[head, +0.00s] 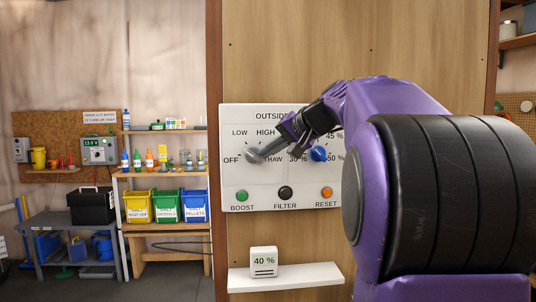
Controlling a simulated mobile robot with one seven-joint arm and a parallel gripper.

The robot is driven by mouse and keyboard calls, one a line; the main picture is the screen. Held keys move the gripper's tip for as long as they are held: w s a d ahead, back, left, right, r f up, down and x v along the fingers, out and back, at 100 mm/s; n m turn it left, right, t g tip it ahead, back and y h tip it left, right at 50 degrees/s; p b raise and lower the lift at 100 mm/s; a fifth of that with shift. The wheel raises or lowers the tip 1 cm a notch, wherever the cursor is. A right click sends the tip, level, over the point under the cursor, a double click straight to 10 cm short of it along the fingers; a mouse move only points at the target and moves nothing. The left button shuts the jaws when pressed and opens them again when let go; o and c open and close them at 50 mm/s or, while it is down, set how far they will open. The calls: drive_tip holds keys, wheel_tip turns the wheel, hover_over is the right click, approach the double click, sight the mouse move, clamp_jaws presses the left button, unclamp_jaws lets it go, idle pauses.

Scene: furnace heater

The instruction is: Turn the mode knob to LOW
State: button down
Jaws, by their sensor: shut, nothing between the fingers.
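The white control panel (231,184) is fixed to the wooden wall. Its grey mode knob (253,156) is at the left, with the labels OFF, LOW, HIGH and THAW around it. Where the knob points is not clear, as my gripper partly covers its right side. My gripper (284,134) is shut with nothing in it. It is at the upper right of the knob, its fingers angled down and left; whether they touch the knob cannot be told.
A blue knob (318,154) is close to the right of my gripper. Green (242,195), black (285,193) and orange (327,193) buttons sit below. A white shelf (285,278) with a 40 % display (263,261) juts out lower down. My arm hides the panel's right side.

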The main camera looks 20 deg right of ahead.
drive_tip(key=shift+d+f+m+t+y+b, duration=0.1)
drive_tip(key=shift+f+m+t+y+b, duration=0.2)
drive_tip(key=shift+y+b, duration=0.15)
drive_tip(key=shift+f+b, duration=0.1)
drive_tip(key=shift+b, duration=0.35)
idle(1.1)
idle(0.6)
drive_tip(key=shift+w+a+r, duration=0.1)
drive_tip(key=shift+a+r, duration=0.25)
drive_tip(key=shift+a, duration=0.4)
drive_tip(key=shift+p, duration=0.3)
